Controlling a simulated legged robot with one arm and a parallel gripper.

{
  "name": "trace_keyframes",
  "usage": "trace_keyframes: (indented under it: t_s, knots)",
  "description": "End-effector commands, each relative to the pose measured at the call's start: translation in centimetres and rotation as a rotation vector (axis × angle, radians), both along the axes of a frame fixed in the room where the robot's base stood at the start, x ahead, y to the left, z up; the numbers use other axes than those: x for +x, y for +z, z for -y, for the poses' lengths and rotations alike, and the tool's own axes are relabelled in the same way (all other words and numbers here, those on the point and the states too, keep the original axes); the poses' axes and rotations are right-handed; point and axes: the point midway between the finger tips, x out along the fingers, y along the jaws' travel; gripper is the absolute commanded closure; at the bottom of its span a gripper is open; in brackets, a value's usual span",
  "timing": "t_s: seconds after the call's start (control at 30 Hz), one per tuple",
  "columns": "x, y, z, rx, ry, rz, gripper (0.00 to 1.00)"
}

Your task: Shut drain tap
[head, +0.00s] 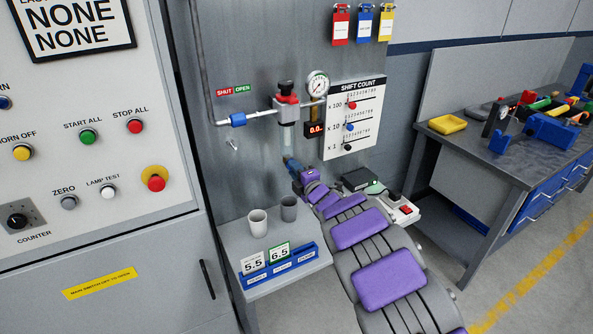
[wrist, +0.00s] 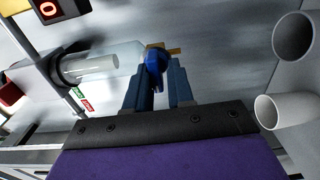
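The drain tap (wrist: 155,66), a blue lever on a brass stub, sits at the end of the clear bowl (wrist: 92,65) in the wrist view. The bowl also shows in the head view (head: 287,139), hanging below the regulator. My gripper (wrist: 161,72) is at the tap, with its two blue fingers apart. The lever shows between the fingertips, closer to the left finger, with a gap toward the right one. I cannot tell whether either finger touches it. In the head view my gripper (head: 290,163) hides the tap below the bowl.
A white cup (head: 257,223) and a grey cup (head: 289,208) stand on the shelf (head: 240,234) beside my arm. Number cards (head: 279,253) stand in a blue holder. The shift count board (head: 353,120) and pressure gauge (head: 318,85) are close above. A workbench (head: 480,165) is at right.

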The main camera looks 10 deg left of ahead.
Motion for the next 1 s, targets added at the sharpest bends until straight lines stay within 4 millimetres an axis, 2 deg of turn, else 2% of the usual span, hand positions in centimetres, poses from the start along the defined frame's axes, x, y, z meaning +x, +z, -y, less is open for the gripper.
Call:
trace_keyframes:
  t_s: [0.03, 0.17, 0.57, 1.0]
  knots:
    - [0.0, 0.1, -0.1, 0.000, 0.002, 0.002, 0.73]
    - [-0.1, 0.2, -0.1, 0.002, 0.002, 0.003, 0.62]
    - [-0.8, 0.5, 0.6, 0.003, -0.001, 0.005, 0.62]
    - [-5.7, 0.5, 3.7, 0.000, 0.000, 0.004, 0.62]
